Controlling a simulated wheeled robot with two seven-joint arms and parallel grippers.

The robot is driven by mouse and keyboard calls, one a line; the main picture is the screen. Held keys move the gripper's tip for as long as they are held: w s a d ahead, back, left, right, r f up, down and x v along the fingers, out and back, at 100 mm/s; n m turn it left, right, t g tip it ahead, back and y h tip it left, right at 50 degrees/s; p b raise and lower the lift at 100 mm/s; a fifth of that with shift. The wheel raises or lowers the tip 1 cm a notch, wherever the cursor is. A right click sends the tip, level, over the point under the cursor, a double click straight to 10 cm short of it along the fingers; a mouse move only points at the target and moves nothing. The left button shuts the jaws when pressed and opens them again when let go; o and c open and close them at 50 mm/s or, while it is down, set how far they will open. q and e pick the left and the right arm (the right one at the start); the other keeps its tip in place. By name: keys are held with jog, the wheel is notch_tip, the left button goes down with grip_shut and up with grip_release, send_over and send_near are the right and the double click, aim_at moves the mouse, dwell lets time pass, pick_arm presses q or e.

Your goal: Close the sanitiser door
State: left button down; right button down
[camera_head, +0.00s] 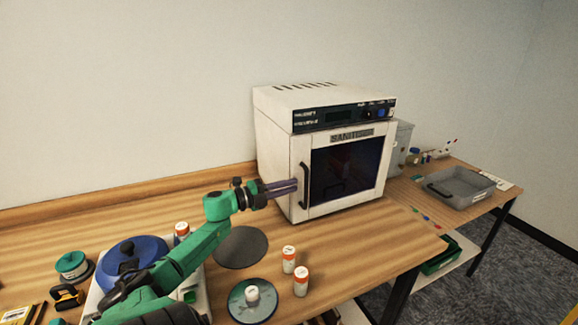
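The white sanitiser (275,135) stands on the wooden bench, with a control panel on its upper front. Its door (345,168) has a dark window and looks flush with the front, or nearly so; a small gap cannot be ruled out. The dark door handle (304,186) is upright on the door's left side. My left gripper (296,186) reaches in from the left, its fingers close together with nothing visible between them. The fingertips are just left of the handle, by the cabinet's front left edge; contact cannot be told. My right gripper is not in view.
White bottles with orange caps (289,260) stand on the bench in front. A dark round disc (240,247) lies below my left gripper. A blue-lidded device (135,260) is at left. A grey tray (460,187) sits on the right. Bare bench lies before the sanitiser.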

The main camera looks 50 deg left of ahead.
pick_arm(q)
notch_tip(320, 180, up, 20)
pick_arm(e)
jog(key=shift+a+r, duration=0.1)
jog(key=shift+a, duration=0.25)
